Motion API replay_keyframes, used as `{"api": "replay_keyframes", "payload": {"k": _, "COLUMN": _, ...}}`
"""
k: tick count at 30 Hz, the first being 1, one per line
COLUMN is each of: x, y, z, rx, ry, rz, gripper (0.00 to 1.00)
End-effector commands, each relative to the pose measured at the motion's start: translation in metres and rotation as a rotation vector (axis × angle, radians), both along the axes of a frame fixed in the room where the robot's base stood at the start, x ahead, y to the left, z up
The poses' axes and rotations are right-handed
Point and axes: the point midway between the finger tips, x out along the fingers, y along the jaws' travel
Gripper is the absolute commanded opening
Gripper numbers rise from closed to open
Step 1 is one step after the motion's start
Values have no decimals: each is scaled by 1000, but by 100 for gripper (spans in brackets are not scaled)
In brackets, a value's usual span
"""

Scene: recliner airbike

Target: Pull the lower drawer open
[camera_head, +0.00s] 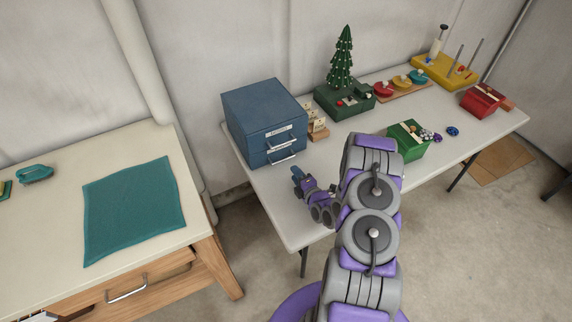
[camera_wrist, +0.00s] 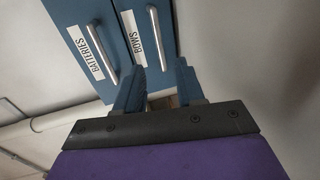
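A blue two-drawer cabinet (camera_head: 262,112) stands at the left end of the white table. In the wrist view its upper drawer (camera_wrist: 78,18) is labelled BATTERIES and its lower drawer (camera_wrist: 128,18) BOWS; both look shut. Each has a silver bar handle; the lower drawer's handle (camera_wrist: 156,35) lies just ahead of my fingertips, its near end between them in the picture. My gripper (camera_wrist: 160,66) is open and empty. In the head view my gripper (camera_head: 298,175) is in front of the cabinet, below the handles. I cannot tell whether a finger touches the handle.
A tree on a green base (camera_head: 342,101), a green box (camera_head: 408,140), a yellow peg stand (camera_head: 445,72) and a red box (camera_head: 482,101) stand farther right. A wooden desk (camera_head: 210,262) with a teal cloth (camera_head: 135,208) is at left. Bare tabletop (camera_head: 290,215) lies before the cabinet.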

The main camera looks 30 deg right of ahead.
Motion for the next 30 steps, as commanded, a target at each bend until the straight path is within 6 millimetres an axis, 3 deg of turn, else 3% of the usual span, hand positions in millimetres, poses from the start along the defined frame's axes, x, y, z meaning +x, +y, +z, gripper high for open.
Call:
{"api": "replay_keyframes", "payload": {"k": 9, "x": 52, "y": 6, "z": -12, "rx": -3, "ry": -2, "rz": 3, "gripper": 38}}
{"api": "replay_keyframes", "payload": {"k": 15, "x": 76, "y": 4, "z": -18, "rx": -1, "ry": 0, "rz": 2, "gripper": 38}}
{"api": "replay_keyframes", "payload": {"k": 28, "x": 85, "y": 4, "z": -18, "rx": 2, "ry": 1, "rz": 0, "gripper": 38}}
{"api": "replay_keyframes", "payload": {"k": 30, "x": 85, "y": 4, "z": -18, "rx": 1, "ry": 1, "rz": 0, "gripper": 33}}
